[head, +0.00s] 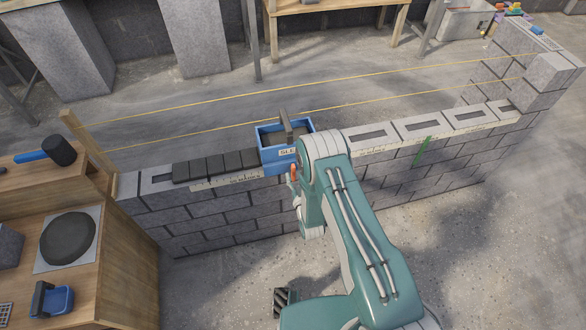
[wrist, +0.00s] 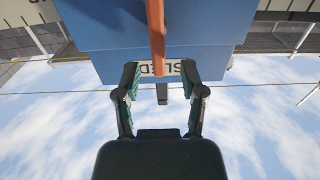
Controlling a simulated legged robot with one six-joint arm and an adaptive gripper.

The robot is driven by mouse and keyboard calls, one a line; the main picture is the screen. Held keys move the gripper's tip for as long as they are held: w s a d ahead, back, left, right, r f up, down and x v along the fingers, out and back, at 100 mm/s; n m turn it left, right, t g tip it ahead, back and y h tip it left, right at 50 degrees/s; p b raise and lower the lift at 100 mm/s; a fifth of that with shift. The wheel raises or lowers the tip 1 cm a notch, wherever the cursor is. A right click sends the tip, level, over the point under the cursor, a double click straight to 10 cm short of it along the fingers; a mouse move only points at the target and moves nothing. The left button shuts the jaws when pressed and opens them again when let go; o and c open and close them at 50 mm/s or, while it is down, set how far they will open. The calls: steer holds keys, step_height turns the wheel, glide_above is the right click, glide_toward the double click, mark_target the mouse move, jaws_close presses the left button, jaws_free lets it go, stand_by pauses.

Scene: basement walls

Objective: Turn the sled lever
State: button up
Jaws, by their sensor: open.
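The blue sled (head: 269,138) sits on top of the block wall in the head view, with a grey upright piece (head: 286,125) in it and a partly covered label. Its orange lever (head: 294,173) shows on the near face, beside my arm. In the wrist view the blue sled (wrist: 205,35) appears upside down, and the orange lever (wrist: 155,30) runs from the top edge to the label. My gripper (wrist: 160,78) is open, its two fingers apart on either side of the lever's end in the picture. Contact cannot be told. My arm hides the gripper in the head view.
The block wall (head: 225,215) runs across the head view, with dark mortar left of the sled and hollow blocks right of it. Yellow strings (head: 200,117) stretch behind it. A wooden bench (head: 120,270) with a mallet and a blue tool stands at left. Floor at right is clear.

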mark_target(294, 162)
steer(key=shift+x, duration=1.75)
jaws_close()
steer(key=shift+d, duration=0.1)
steer(key=m, duration=0.2)
steer(key=d+m, duration=0.1)
steer(key=m, duration=0.1)
steer(key=shift+w+f+m, duration=0.1)
steer(key=shift+m, duration=0.2)
steer(key=shift+w+d+f+m, duration=0.1)
steer(key=shift+d+f+m, duration=0.25)
steer(key=shift+m, duration=1.9)
steer(key=shift+d+f+m, duration=0.15)
steer(key=shift+f+m, duration=0.35)
steer(key=shift+m, duration=1.7)
steer(key=shift+w+d+f+m, duration=0.1)
steer(key=shift+d+f+m, duration=0.25)
steer(key=shift+m, duration=1.9)
steer(key=shift+f, duration=0.1)
